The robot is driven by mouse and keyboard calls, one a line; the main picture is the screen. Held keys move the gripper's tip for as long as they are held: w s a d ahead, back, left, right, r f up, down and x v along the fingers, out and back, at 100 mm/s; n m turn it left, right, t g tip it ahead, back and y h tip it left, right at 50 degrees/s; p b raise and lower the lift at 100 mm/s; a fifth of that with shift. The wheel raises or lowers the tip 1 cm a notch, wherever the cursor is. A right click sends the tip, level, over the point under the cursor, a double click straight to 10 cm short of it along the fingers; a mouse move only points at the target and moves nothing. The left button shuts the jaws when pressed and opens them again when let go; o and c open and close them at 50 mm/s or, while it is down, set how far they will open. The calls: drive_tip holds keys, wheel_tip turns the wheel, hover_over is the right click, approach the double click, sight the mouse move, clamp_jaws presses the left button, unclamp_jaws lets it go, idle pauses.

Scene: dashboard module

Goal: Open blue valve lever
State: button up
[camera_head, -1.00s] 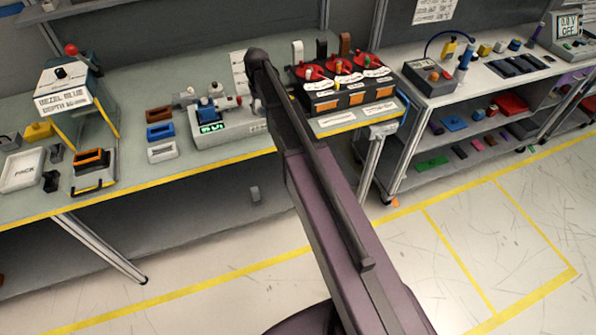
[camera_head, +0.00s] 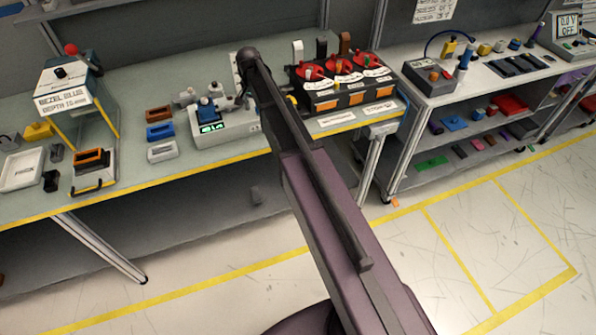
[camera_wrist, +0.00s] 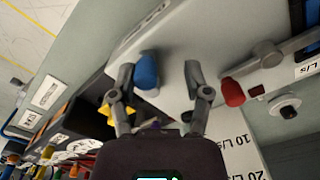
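In the wrist view my gripper (camera_wrist: 158,74) is open. A red knob or lever (camera_wrist: 232,92) is outside the right finger.
A control panel on legs (camera_head: 70,85) stands farther left. The bench has a yellow front edge (camera_head: 210,168).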

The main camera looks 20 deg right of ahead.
drive_tip(key=m, duration=0.1)
drive_tip(key=w+m, duration=0.1)
drive_tip(key=shift+a+m, duration=0.25)
drive_tip(key=shift+m, duration=0.05)
wheel_tip(320, 180, up, 14)
drive_tip(key=p, duration=1.4)
drive_tip(key=s+f+n+b, duration=0.3)
drive_tip(key=s+f+b, duration=0.2)
drive_tip(key=s, duration=0.4)
drive_tip(key=s+f+n+b, duration=0.3)
drive_tip(key=s+f+b, duration=0.3)
drive_tip(key=s, duration=0.4)
drive_tip(key=s+f+n+b, duration=0.4)
drive_tip(key=s+f+b, duration=0.2)
drive_tip(key=s, duration=0.4)
drive_tip(key=shift+s, duration=0.25)
